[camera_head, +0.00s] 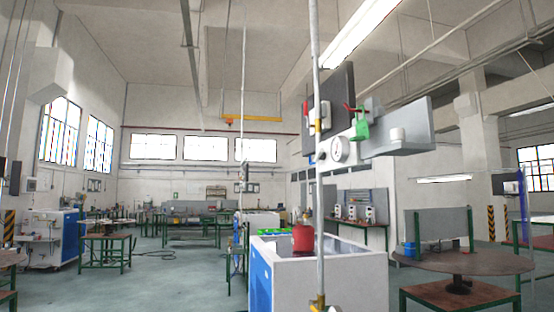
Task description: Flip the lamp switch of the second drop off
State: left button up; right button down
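A grey vertical pipe (320,200) drops from the ceiling close in front of me, with brassy fittings on it. Beside it hangs a dark panel (335,95) with a white round gauge (338,150), a small white box with red on it (318,112) and a green part with a red handle (361,126). A grey bracket-like plate (410,130) sticks out to the right. A bright tube lamp (358,34) is lit overhead; a smaller lit lamp (443,179) hangs at right. I cannot tell which part is the lamp switch. Neither gripper is in view.
A white-and-blue open-topped cabinet (330,278) with a red object (304,238) stands directly ahead below the pipe. A round brown table (465,262) is at right. A blue-white machine (62,238) and green-legged tables (105,240) are at left.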

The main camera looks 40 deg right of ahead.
aim_at(321, 155)
jog(key=z, duration=0.1)
jog(key=i, duration=2.3)
jog(key=z, duration=1.7)
jog(key=i, duration=0.6)
jog(key=z, duration=0.6)
